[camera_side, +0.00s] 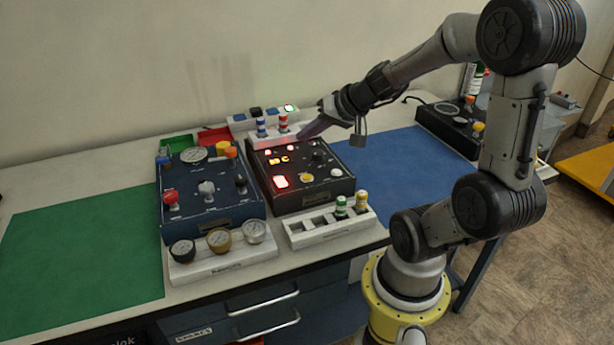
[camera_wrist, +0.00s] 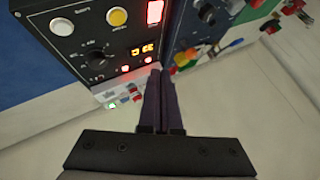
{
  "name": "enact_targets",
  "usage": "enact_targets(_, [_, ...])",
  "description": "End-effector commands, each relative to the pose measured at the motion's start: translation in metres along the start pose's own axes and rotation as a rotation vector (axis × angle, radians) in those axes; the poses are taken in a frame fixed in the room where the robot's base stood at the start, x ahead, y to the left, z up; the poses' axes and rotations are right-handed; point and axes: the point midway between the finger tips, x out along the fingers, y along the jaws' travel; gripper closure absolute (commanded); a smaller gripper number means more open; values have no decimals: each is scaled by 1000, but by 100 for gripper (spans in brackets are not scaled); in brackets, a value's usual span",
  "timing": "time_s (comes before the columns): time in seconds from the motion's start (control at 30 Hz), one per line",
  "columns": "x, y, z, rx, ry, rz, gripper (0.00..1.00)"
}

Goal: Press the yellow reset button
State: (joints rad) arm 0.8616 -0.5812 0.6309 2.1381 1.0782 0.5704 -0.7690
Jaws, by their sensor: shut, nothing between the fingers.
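The yellow button (camera_side: 306,178) is a round cap on the front part of the black control panel (camera_side: 318,195). In the wrist view the yellow button (camera_wrist: 117,16) shows near the top, between a white button (camera_wrist: 62,26) and a lit red rectangle (camera_wrist: 154,11). My gripper (camera_side: 301,136) is shut and empty, over the back edge of the panel, behind the yellow button and apart from it. In the wrist view my gripper's fingertips (camera_wrist: 157,68) lie together, below the orange display (camera_wrist: 141,50). Whether they touch anything cannot be told.
A blue panel (camera_side: 210,215) with gauge and knobs stands left of the black one. A white rack (camera_side: 300,240) with bottles is in front, a gauge rack (camera_side: 225,264) at front left. Bottles (camera_side: 283,124) stand behind. The blue mat (camera_side: 385,165) and green mat (camera_side: 80,250) are largely bare.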

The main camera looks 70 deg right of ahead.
Motion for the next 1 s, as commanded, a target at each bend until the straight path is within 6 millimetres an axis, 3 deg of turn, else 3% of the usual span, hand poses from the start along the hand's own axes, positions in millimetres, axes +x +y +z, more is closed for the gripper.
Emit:
enact_targets(0.57, [0, 9, -1, 20, 11, 14, 100])
enact_targets(1.0, [37, 36, 26, 21, 9, 13, 100])
